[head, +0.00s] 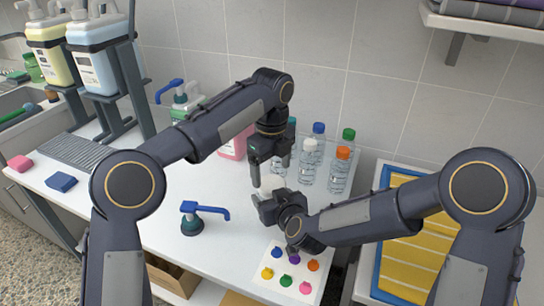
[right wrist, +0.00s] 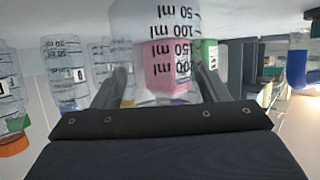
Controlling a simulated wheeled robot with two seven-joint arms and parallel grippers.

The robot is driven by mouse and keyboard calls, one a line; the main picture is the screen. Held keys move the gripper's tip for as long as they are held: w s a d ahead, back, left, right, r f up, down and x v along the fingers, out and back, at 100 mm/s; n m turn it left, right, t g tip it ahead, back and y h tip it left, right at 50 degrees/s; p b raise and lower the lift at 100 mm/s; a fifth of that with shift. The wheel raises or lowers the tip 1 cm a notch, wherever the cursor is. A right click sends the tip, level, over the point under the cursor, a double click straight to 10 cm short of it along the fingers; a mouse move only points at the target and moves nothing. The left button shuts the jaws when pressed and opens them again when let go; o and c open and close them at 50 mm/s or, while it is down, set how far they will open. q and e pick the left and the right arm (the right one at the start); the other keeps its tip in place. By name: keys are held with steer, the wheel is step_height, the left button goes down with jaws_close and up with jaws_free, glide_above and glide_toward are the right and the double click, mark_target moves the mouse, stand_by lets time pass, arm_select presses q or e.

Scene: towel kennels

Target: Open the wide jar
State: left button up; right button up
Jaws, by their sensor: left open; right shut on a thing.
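A clear jar with printed ml marks (right wrist: 168,42) stands between the two fingers of my right gripper (right wrist: 160,85) in the right wrist view, which is shut on it. In the head view its pale top (head: 272,183) shows just above the right gripper (head: 266,203); the rest is mostly hidden by the gripper. I cannot tell whether a lid is on it. My left gripper (head: 262,166) points down close above the jar, open, with nothing visible between its fingers. I cannot tell whether it touches the jar.
Several clear bottles stand behind and right, one with an orange cap (head: 340,172). A blue-spouted pump head (head: 193,222) stands front left. A card with coloured spots (head: 289,272) lies at the front. A yellow towel (head: 412,255) is right.

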mark_target(272, 183)
arm_select(q)
steer(key=shift+f, duration=1.9)
steer(key=c, duration=1)
steer(key=n, duration=0.3)
steer(key=o, duration=1.1)
steer(key=shift+r, duration=2.3)
steer(key=shift+c, duration=0.5)
step_height(272, 183, up, 3)
steer(key=m, duration=0.2)
steer(key=shift+m, duration=0.4)
step_height(272, 183, down, 8)
steer(key=shift+r, duration=0.2)
